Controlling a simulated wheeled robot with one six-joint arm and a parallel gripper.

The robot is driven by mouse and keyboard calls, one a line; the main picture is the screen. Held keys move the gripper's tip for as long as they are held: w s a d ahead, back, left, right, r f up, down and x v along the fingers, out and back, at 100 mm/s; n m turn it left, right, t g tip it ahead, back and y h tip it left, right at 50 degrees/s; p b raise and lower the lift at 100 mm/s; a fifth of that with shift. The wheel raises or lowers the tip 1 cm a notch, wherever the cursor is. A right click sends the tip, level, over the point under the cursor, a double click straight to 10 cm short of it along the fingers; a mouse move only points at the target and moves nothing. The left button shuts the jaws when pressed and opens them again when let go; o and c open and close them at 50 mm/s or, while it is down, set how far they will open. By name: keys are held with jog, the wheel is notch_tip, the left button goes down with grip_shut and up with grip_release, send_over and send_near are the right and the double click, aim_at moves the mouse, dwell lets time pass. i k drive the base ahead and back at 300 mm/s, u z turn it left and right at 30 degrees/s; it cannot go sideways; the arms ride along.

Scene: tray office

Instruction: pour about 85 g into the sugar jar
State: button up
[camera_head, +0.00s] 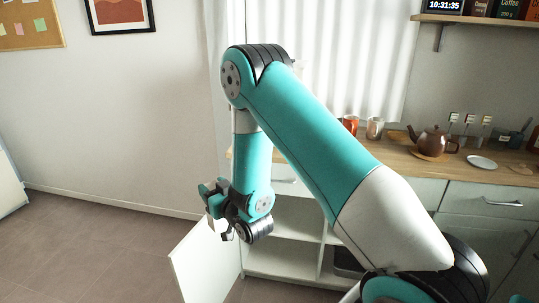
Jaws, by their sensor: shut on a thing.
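My gripper (212,193) hangs at the lower left of the head view, above an open white cabinet door (205,262). It is shut on a small pale thing (216,208) that its fingers mostly hide; I cannot tell what it is. I cannot make out which vessel is the sugar jar. Several small items with white labels (468,124) stand at the back of the counter, too small to read.
The wooden counter (445,168) holds an orange-red can (350,124), a grey can (375,128), a brown teapot (432,140) and a white plate (482,163). Open cabinet shelves (285,255) lie below. My arm hides the counter's middle. The floor at left is clear.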

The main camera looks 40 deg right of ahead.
aim_at(500, 138)
jog(key=k, duration=1.15)
jog(key=z, duration=0.65)
jog(key=i, duration=0.25)
jog(key=z, duration=0.95)
jog(key=i, duration=0.85)
jog(key=z, duration=0.75)
